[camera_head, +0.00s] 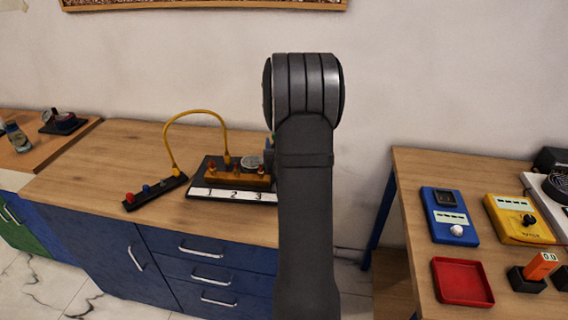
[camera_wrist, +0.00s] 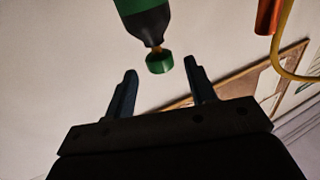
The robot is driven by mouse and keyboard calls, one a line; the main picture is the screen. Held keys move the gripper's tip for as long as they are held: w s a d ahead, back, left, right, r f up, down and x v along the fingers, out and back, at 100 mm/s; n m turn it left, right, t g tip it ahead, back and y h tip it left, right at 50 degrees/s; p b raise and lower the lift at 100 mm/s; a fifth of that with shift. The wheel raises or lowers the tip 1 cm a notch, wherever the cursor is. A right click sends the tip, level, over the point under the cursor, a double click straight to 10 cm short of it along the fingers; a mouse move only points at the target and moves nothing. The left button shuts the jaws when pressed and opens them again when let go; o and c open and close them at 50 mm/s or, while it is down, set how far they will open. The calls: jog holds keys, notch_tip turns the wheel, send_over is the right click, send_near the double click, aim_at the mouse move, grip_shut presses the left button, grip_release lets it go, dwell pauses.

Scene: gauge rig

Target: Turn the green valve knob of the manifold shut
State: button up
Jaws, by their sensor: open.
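In the wrist view a green knob (camera_wrist: 160,63) sits on a short brass stem below a dark body with a green top. My gripper (camera_wrist: 159,68) is open, with one finger on each side of the knob in the picture and a gap to each. I cannot tell how deep the knob lies between the fingertips. In the head view the brass manifold (camera_head: 226,176) stands on a black base with a white strip numbered 1, 2, 3, on the wooden bench. A round gauge (camera_head: 251,162) is at its right. My arm hides the manifold's right end and my gripper there.
A yellow hose (camera_head: 196,114) arches from the manifold to a black block (camera_head: 155,191) with coloured knobs; it also shows in the wrist view (camera_wrist: 283,50), near an orange cylinder (camera_wrist: 267,16). The right table holds a red tray (camera_head: 462,282) and meters.

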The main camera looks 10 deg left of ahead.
jog(key=v, duration=1.3)
jog(key=shift+w+r, duration=0.1)
jog(key=w+d+n+g+y, duration=0.7)
jog(key=d+y, duration=0.2)
jog(key=x, duration=1.7)
jog(key=shift+s+a, duration=0.1)
jog(key=shift+a, duration=0.2)
jog(key=c, duration=0.9)
